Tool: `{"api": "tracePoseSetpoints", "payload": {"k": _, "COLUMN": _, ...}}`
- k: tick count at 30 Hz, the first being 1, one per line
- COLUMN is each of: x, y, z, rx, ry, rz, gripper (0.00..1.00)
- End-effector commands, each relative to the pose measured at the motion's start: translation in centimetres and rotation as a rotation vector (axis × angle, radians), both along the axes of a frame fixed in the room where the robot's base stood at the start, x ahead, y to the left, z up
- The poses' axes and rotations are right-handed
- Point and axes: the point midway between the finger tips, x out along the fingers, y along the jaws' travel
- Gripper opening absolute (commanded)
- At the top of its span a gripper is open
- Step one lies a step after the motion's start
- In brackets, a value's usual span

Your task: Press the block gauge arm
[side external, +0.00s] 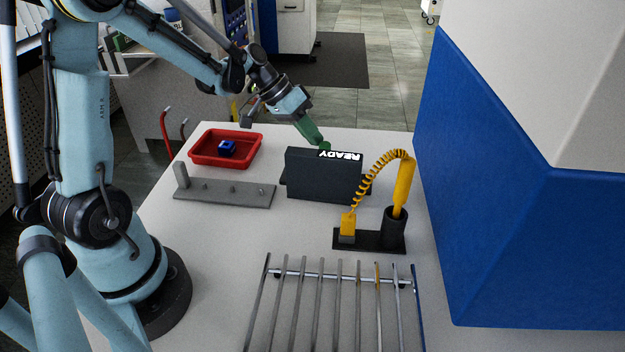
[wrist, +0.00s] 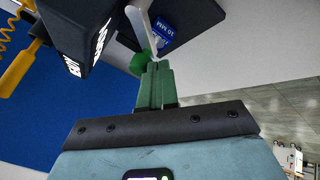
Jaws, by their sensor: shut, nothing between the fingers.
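The block gauge (side external: 322,180) is a dark box on the table with a lit READY readout on its top; in the wrist view its dark housing (wrist: 75,22) is at upper left. The gauge arm (wrist: 137,20) is pale and ends in a green knob (wrist: 141,64). It stands beside a blue block (wrist: 162,32) with white lettering. The knob also shows just behind the box in the side view (side external: 326,146). My gripper (wrist: 154,66) has green fingers, closed together and empty. Its tips are right by the knob; I cannot tell whether they touch it.
A red tray (side external: 198,154) with a blue block (side external: 227,148) is left of the gauge. A grey pegged bar (side external: 232,193) lies nearer. A yellow tool (side external: 404,183) with a coiled cord stands in a black holder right. A metal rack (side external: 340,275) is in front; a blue-white machine borders the right.

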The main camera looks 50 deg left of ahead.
Motion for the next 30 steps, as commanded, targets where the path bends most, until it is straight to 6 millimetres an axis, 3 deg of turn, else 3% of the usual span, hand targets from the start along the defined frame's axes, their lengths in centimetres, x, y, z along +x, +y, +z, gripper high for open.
{"api": "tracePoseSetpoints", "payload": {"k": 20, "x": 0.1, "y": 0.2, "z": 0.0, "rx": 0.0, "ry": 0.001, "rz": 0.004, "gripper": 0.0}}
{"api": "tracePoseSetpoints", "payload": {"k": 29, "x": 0.0, "y": 4.5, "z": 0.3, "rx": 0.0, "ry": -0.001, "rz": 0.008, "gripper": 0.0}}
{"api": "tracePoseSetpoints", "payload": {"k": 30, "x": -0.4, "y": 4.6, "z": 1.1, "rx": -0.001, "ry": 0.0, "rz": 0.006, "gripper": 0.0}}
